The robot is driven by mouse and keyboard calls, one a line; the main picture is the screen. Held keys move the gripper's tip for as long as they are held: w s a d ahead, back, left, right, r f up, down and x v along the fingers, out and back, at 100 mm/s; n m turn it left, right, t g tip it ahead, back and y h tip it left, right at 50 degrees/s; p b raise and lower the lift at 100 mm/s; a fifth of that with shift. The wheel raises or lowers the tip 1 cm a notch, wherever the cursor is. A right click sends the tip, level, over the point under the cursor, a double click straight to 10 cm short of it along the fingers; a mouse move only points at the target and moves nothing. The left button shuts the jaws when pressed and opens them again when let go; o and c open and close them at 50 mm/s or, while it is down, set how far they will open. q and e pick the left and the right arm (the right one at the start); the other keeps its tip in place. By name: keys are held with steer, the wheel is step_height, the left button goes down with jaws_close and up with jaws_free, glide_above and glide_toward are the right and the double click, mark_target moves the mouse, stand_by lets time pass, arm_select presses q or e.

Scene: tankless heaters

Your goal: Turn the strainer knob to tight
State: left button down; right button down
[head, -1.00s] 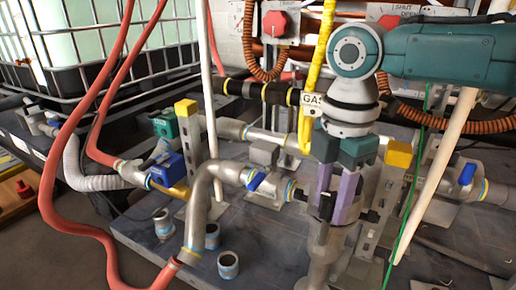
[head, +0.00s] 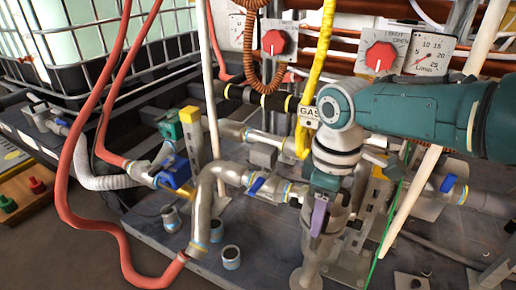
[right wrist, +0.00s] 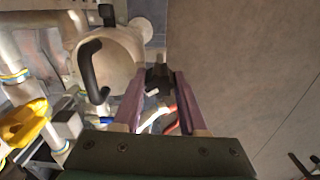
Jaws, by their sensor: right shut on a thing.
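My right gripper (head: 318,228) points down at the pale metal strainer (head: 309,266) in the head view, its purple fingers seen nearly edge-on. In the right wrist view the two fingers (right wrist: 160,84) close on a small black knob (right wrist: 158,72) beside the pale round strainer body (right wrist: 112,58). Two more black handles stand on that body, one curved at its left and one at its top. The fingers and arm hide the knob in the head view. My left gripper is not in view.
A yellow hose (head: 322,70) with a GAS tag hangs close left of my right arm. A green cord and a pale slanted pole (head: 432,158) stand to its right. Loose pipe fittings (head: 231,257) lie on the dark platform.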

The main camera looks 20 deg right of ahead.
steer(key=m, duration=0.3)
steer(key=shift+r+p, duration=0.1)
steer(key=shift+p, duration=0.3)
steer(key=shift+m, duration=1.7)
steer(key=shift+p, duration=0.3)
steer(key=shift+c, duration=2.2)
jaws_free()
step_height(320, 180, up, 10)
steer(key=p, duration=0.8)
steer(key=shift+p, duration=0.35)
